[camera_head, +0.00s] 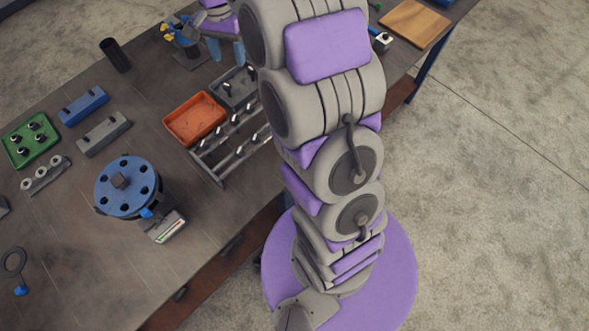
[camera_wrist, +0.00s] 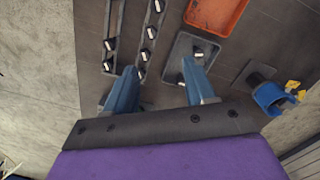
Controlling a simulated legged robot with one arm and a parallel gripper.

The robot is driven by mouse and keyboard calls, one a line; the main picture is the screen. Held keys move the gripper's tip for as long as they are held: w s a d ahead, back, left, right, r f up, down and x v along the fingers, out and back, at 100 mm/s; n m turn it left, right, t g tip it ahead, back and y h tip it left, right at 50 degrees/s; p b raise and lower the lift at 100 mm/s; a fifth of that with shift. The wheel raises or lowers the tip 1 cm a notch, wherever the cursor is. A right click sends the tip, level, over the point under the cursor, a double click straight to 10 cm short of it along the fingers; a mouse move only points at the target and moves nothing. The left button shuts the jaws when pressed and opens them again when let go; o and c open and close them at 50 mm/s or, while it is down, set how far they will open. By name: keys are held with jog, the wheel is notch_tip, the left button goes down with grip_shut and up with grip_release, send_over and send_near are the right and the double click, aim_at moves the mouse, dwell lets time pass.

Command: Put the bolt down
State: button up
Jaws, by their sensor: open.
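My gripper (camera_head: 226,54) is over the far part of the workbench, beyond the grey tray (camera_head: 222,98) in the head view. In the wrist view its two blue fingers are spread apart, with nothing between the tips (camera_wrist: 159,66). Several bolts, dark with pale metal ends, are in view. One bolt (camera_wrist: 198,46) lies in the grey tray (camera_wrist: 178,48), partly covered by the right finger. Other bolts (camera_wrist: 151,32) sit in a metal rack (camera_wrist: 141,65) to the left. I cannot tell which bolt the task means.
An orange tray (camera_head: 194,119) stands beside the grey tray. A blue flanged part (camera_head: 124,187), a green tray (camera_head: 30,151) and blue and grey blocks lie farther left.

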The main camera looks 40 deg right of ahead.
jog(key=s+a+n, duration=0.1)
jog(key=s+n, duration=0.2)
jog(key=s, duration=0.9)
jog(key=s+a+r+n+g, duration=0.1)
jog(key=s+a+n, duration=0.1)
jog(key=s, duration=1)
jog(key=s+a+n, duration=0.1)
jog(key=s+n, duration=0.4)
jog(key=s, duration=0.7)
jog(key=shift+a+r, duration=0.3)
jog(key=shift+a, duration=0.05)
